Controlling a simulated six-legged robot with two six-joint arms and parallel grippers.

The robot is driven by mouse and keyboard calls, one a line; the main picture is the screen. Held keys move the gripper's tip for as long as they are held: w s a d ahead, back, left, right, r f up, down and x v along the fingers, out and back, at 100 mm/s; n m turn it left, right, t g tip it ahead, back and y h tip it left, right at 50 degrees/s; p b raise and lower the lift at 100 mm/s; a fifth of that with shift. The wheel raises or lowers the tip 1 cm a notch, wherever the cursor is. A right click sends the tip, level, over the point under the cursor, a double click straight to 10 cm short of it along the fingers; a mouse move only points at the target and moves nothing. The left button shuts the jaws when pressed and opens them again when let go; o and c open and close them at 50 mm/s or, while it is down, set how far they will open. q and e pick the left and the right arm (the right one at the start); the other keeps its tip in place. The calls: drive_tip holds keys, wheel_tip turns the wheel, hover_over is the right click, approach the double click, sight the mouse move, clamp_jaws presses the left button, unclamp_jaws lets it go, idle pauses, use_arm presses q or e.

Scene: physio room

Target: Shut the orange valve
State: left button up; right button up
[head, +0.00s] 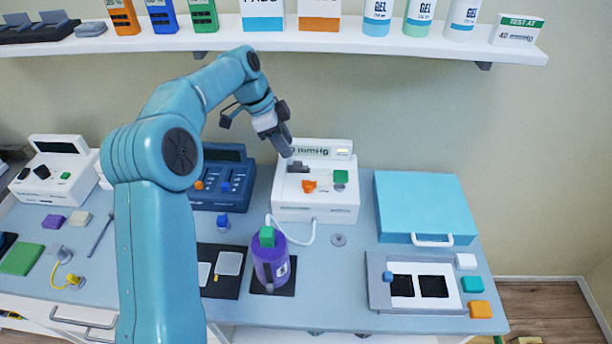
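The orange valve (309,186) is a small orange handle on the front of a white device (318,211) with a mmHg display along its top. A green part (340,177) sits to its right, and a dark grey part (298,167) is just above it. My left gripper (288,151) points down above the upper left of the device, apart from the orange valve. Its fingers look close together, but the gap between them is not clear. The gripper hides part of the display. My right gripper is not in view.
A purple cylinder (271,268) with a green top stands in front, with a white tube running to the device. A dark blue device (222,178) is to the left and a light blue case (424,203) to the right. A shelf (300,45) overhangs the back.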

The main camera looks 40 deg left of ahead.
sight(308, 181)
use_arm(q)
drive_tip(key=p+x, duration=0.3)
drive_tip(key=x, duration=0.9)
drive_tip(key=shift+w+f, duration=0.1)
drive_tip(key=shift+f, duration=0.2)
drive_tip(key=shift+w+d+f, duration=0.1)
drive_tip(key=shift+d+f, duration=0.1)
drive_tip(key=shift+f, duration=0.1)
drive_tip(key=shift+d+f, duration=0.15)
drive_tip(key=shift+d, duration=0.05)
drive_tip(key=shift+a+f, duration=0.1)
clamp_jaws()
